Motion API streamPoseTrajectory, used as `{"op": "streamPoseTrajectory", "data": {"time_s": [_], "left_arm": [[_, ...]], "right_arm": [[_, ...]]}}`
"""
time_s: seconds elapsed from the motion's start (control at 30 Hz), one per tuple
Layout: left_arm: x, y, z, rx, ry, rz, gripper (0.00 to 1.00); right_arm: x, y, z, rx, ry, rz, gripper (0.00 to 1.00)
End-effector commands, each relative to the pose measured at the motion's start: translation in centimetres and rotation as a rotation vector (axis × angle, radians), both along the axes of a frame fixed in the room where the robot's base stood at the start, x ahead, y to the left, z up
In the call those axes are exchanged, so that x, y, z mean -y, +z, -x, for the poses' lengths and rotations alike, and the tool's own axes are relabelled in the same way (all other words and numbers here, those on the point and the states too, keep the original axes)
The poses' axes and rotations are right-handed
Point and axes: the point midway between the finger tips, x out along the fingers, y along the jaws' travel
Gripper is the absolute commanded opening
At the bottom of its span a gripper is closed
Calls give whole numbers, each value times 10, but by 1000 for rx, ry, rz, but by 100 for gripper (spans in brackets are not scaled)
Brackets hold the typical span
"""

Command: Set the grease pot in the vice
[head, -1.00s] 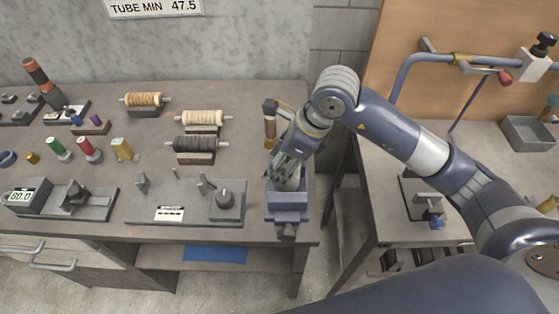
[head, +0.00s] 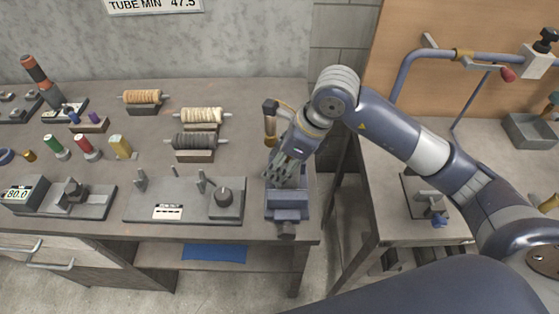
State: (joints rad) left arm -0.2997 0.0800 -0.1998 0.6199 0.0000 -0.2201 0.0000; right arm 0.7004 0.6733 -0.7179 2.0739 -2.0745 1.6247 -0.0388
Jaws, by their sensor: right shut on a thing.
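The vice (head: 287,201) is a blue-grey block with a screw end at its front, on the right front corner of the left bench. My right gripper (head: 284,178) points down at the back part of the vice, its fingers shut on a small grey piece, which I take as the grease pot. The fingers and the vice hide most of the pot. I cannot tell whether it touches the vice jaws. My left gripper is not in view.
A hammer-like tool (head: 270,121) stands close behind my right gripper. Spools (head: 202,116) stand farther back. A gap separates this bench from the right bench (head: 395,225).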

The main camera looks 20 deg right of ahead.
Motion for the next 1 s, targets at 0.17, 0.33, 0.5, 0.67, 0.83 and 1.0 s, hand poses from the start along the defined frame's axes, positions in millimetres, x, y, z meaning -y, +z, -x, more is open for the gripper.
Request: {"op": "streamPoseTrajectory", "data": {"time_s": [0.17, 0.33, 0.5, 0.67, 0.83, 1.0], "left_arm": [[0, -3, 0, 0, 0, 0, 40], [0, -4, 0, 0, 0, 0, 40], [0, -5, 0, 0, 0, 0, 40], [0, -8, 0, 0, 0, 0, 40], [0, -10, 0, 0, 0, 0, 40], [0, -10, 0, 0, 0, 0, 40]], "right_arm": [[0, -2, 0, 1, 0, 0, 14], [0, -3, 0, 1, 0, 0, 14], [0, -3, 0, 1, 0, -1, 14], [0, -4, 0, 0, 0, 0, 14], [0, -4, 0, 0, 0, 0, 14], [0, -3, 0, -1, 0, 0, 14]]}}
